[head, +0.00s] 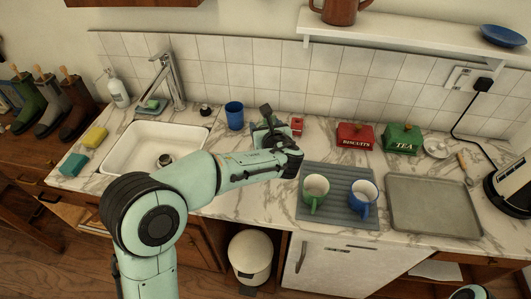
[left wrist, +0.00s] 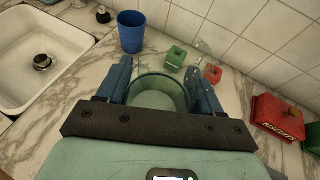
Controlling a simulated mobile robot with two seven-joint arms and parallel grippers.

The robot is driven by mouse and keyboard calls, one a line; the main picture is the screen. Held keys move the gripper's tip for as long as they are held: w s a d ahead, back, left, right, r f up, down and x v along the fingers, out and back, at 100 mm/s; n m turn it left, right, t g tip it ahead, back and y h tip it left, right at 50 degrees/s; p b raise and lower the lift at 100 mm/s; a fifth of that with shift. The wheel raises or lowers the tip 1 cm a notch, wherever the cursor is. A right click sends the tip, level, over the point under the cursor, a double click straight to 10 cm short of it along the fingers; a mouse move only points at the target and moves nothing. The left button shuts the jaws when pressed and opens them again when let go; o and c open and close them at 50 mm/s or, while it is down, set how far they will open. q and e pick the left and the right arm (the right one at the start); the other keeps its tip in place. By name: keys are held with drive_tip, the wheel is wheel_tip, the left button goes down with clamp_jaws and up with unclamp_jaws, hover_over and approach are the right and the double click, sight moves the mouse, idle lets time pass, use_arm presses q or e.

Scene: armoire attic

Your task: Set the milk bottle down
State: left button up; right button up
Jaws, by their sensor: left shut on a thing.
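My left gripper (head: 272,132) is over the marble counter (head: 223,150), between the sink and the grey ridged mat. In the left wrist view its two blue fingers (left wrist: 160,85) are shut on a clear, green-tinted round glass vessel, seen from above, which I take as the milk bottle (left wrist: 158,98). Its lower part is hidden by the gripper body. I cannot tell whether its base touches the counter. In the head view the arm and gripper mostly hide it. My right gripper is not in view.
A blue cup (head: 235,115) stands behind the gripper, left of a small green block (left wrist: 176,57) and a red block (head: 297,125). The sink (head: 157,147) is left. The mat (head: 337,177) holds green and blue mugs, beside a grey tray (head: 434,203). Biscuit and tea tins stand behind.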

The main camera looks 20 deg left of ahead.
use_arm(q)
wheel_tip(320, 180, down, 9)
drive_tip(key=shift+f+b, duration=0.2)
drive_tip(key=shift+b, duration=0.45)
drive_tip(key=shift+f, duration=0.2)
drive_tip(key=o, duration=1.4)
drive_tip(key=shift+r, duration=0.1)
drive_tip(key=shift+r, duration=0.2)
drive_tip(key=v, duration=1.2)
drive_tip(key=shift+f+b, duration=0.1)
drive_tip(key=shift+b, duration=0.2)
